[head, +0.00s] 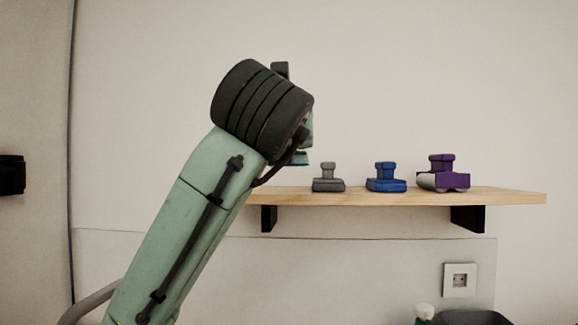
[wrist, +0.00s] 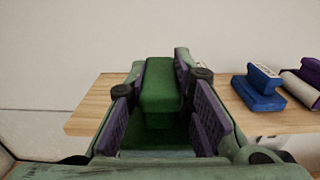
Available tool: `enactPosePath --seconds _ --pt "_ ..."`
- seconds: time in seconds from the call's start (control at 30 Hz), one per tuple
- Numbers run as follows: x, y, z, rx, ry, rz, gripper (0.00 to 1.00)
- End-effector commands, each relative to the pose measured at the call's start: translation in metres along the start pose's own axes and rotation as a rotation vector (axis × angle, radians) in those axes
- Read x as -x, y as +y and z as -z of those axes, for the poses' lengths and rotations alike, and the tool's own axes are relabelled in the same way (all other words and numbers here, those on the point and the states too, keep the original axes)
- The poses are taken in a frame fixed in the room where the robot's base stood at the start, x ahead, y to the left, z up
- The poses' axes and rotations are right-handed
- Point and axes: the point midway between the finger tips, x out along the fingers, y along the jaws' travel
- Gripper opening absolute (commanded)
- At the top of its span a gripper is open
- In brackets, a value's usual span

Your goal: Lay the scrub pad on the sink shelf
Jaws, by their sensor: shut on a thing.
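A green scrub pad (wrist: 162,85) with a raised block handle sits between the purple-lined fingers of my gripper (wrist: 160,98) in the wrist view. My gripper is shut on it. In the head view my arm's dark wrist hides most of the gripper and pad. The sink shelf (head: 510,197) is a pale wooden board on the wall; it also shows in the wrist view (wrist: 90,112) behind and below the pad. The pad appears to be held above the shelf's left part, but its exact height over the board cannot be told.
On the shelf stand a grey handled piece (head: 328,184), a blue one (head: 386,184) and a purple and white one (head: 443,180), toward the right. The shelf's left end looks bare in the wrist view. A wall socket (head: 460,280) is below.

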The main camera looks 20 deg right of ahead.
Motion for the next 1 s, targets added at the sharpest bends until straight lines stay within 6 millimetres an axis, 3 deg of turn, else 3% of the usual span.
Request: enactPosePath --seconds 0.3,0.5,0.67,1.0 --pt "-0.081 0.036 0.005 0.005 0.006 0.000 0.00" --pt "-0.113 0.051 0.010 0.003 0.003 -0.001 0.00" --pt "-0.120 0.054 0.015 0.001 0.001 0.000 0.00" --pt "-0.119 0.054 0.047 0.001 0.001 0.000 0.00"
